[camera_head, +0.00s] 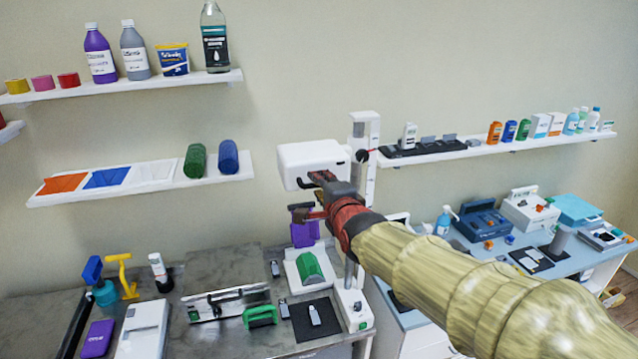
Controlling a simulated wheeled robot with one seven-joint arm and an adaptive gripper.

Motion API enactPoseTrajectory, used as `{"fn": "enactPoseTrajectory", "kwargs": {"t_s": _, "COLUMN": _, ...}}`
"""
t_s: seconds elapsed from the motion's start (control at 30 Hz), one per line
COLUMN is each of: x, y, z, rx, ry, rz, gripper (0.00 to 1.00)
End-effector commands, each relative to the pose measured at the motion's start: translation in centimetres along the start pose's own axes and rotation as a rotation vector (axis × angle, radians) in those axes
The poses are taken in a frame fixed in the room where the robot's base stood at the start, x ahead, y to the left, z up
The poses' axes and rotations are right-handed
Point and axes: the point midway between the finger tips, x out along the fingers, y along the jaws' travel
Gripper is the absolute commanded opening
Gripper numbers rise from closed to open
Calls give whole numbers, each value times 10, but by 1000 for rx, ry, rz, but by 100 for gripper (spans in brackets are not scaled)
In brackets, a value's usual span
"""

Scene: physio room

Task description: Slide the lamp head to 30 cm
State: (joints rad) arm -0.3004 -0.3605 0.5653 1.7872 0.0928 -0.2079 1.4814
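The lamp head (305,153) is a white box on the left side of an upright white column (371,132). A dark round knob (362,155) shows at the column beside the head. My gripper (308,196) is just below and in front of the head, with its two dark fingers spread apart and nothing seen between them. The upper finger overlaps the head's lower edge in the picture; I cannot tell if it touches. The stand's white base (352,308) is on the counter below. Scale marks are too small to read, and my arm hides part of the column.
A green dome on a white tray (292,274) sits below the head. A purple object (304,235) shows just under my gripper. A wall shelf (470,150) with small bottles and boxes is at right, another (130,188) at left. The grey counter (215,268) holds several tools.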

Motion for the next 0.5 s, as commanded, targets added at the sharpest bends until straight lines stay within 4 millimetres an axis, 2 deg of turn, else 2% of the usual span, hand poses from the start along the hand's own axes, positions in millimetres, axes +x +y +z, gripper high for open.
{"fn": "enactPoseTrajectory", "kwargs": {"t_s": 0.17, "x": 11, "y": 0, "z": 0, "rx": 0, "ry": 0, "rz": 0, "gripper": 27}}
{"fn": "enactPoseTrajectory", "kwargs": {"t_s": 0.47, "x": 13, "y": 0, "z": 0, "rx": -1, "ry": 0, "rz": 0, "gripper": 27}}
{"fn": "enactPoseTrajectory", "kwargs": {"t_s": 0.5, "x": 12, "y": 0, "z": 0, "rx": -1, "ry": 0, "rz": 0, "gripper": 24}}
